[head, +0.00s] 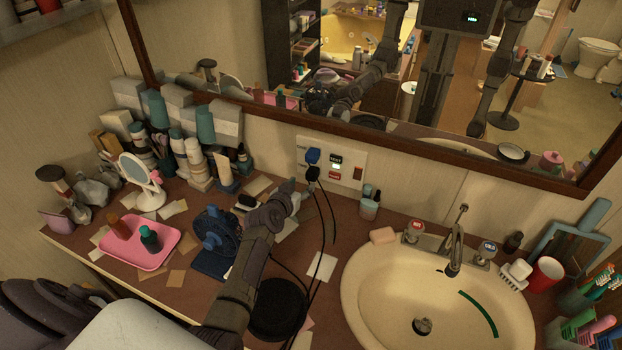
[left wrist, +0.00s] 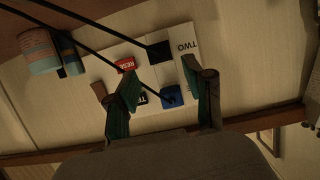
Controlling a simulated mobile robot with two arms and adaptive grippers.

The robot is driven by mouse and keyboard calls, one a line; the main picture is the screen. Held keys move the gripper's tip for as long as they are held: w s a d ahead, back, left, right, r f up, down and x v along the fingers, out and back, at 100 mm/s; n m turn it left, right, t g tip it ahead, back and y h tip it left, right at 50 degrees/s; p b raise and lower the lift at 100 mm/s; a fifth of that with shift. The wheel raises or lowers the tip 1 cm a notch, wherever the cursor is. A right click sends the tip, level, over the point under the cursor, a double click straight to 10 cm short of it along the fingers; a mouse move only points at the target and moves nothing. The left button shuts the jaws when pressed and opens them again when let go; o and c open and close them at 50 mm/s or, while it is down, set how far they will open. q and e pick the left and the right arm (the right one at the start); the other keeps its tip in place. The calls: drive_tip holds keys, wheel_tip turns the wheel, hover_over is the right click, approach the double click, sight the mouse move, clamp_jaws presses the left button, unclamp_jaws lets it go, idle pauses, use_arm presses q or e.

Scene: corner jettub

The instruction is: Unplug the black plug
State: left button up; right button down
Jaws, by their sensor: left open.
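The black plug (head: 313,173) sits in the wall outlet plate (head: 345,178), just below a blue plug (head: 313,155), with a black cord hanging from it. The left wrist view shows the plate upside down, with the black plug (left wrist: 160,50) above the blue plug (left wrist: 172,96). My left gripper (head: 292,190) is open and empty, just left of and below the plugs. In the left wrist view its green-padded fingers (left wrist: 168,80) spread to either side of the blue plug; the black plug lies beyond their tips. My right gripper is out of view.
A blue fan (head: 215,240) stands left of my arm. A sink (head: 430,290) with a faucet is at right. A pink tray (head: 140,243) and several bottles fill the counter's left side. A mirror (head: 440,110) hangs above the outlet. Cords run down the counter.

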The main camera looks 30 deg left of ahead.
sight(310, 178)
use_arm(q)
drive_tip(key=b+x, duration=0.3)
drive_tip(key=x, duration=0.2)
drive_tip(key=shift+d+f+b, duration=0.1)
drive_tip(key=shift+f+b, duration=0.1)
drive_tip(key=shift+b, duration=0.15)
drive_tip(key=shift+w+f+b, duration=0.2)
drive_tip(key=shift+w+b, duration=0.35)
drive_tip(key=shift+w, duration=0.15)
drive_tip(key=shift+w+r, duration=0.1)
drive_tip(key=shift+w, duration=0.15)
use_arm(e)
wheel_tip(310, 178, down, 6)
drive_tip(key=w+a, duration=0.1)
use_arm(q)
drive_tip(key=shift+c, duration=1.3)
clamp_jaws()
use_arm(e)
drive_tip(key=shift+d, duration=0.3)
use_arm(q)
drive_tip(key=shift+s, duration=0.15)
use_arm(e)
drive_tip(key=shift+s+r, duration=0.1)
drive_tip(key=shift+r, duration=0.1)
